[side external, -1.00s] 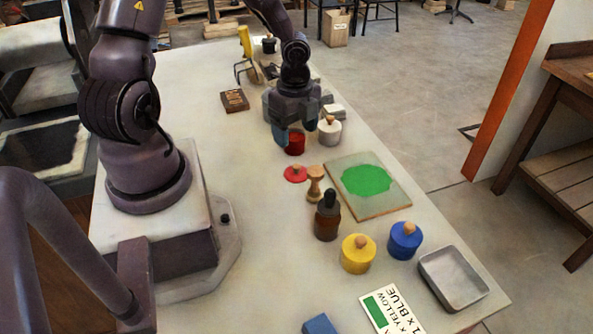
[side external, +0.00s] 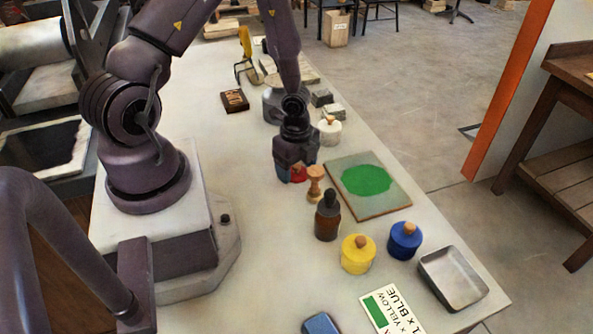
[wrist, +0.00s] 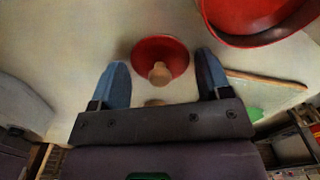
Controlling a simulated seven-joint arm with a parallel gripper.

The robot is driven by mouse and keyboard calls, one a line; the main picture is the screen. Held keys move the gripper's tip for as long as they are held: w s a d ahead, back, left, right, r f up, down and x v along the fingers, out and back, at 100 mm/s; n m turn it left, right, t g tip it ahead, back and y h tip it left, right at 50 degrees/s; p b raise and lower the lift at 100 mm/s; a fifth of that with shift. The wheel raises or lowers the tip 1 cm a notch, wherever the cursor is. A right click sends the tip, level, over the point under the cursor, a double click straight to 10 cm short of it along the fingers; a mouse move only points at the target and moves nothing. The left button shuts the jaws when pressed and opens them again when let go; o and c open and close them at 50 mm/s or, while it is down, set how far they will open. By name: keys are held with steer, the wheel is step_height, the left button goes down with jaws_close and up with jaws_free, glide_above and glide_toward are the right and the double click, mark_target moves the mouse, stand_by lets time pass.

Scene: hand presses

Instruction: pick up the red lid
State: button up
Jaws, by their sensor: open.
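The red lid (wrist: 174,52), a disc with a pale wooden knob, lies on the table. In the wrist view it is ahead of and between the two blue fingers of my gripper (wrist: 163,72), with bare space on both sides. In the side view my gripper (side external: 291,173) is over the lid, pointing down, and hides most of it; a bit of red (side external: 299,174) shows beside the fingers. My gripper is open and holds nothing. The open red pot (wrist: 255,38) stands near the lid at the upper right of the wrist view; my gripper hides it in the side view.
A wooden stamp (side external: 315,184) stands close right of my gripper, with a dark dropper bottle (side external: 327,219) in front. A board with a green patch (side external: 385,210) lies to the right. Yellow (side external: 355,260) and blue (side external: 402,245) lidded pots and a grey tray (side external: 428,275) stand nearer the front.

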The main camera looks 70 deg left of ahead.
steer(key=shift+c, duration=0.5)
steer(key=c, duration=1)
